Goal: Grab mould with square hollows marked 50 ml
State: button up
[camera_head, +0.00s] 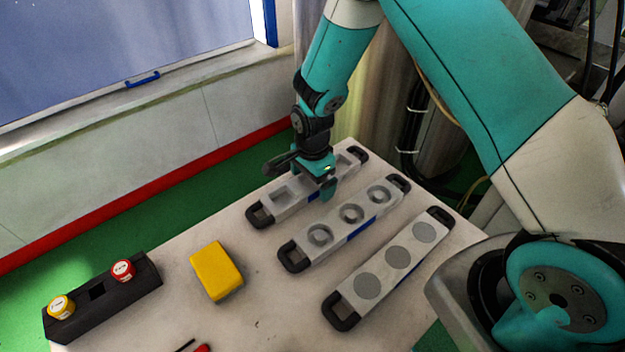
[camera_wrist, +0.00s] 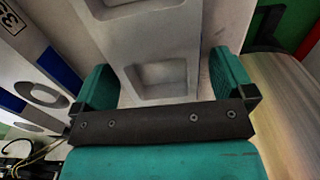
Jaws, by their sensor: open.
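The mould with square hollows (camera_head: 297,192) lies at the back of the table, with a black handle at each end. My gripper (camera_head: 315,181) points down over its middle and hides part of it. In the wrist view the grey mould (camera_wrist: 150,42) runs between the two teal fingers of my gripper (camera_wrist: 163,82), one on each side, with a square hollow between them. The fingers are open and hold nothing. No 50 ml mark on this mould can be read.
A mould with ring-shaped hollows (camera_head: 335,229) lies in front, close to the gripper, and a mould with round flat hollows (camera_head: 381,275) lies further front. A yellow block (camera_head: 216,271) and a black holder (camera_head: 140,295) with red and yellow capped items are at left.

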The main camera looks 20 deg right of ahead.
jog(key=c, duration=1.4)
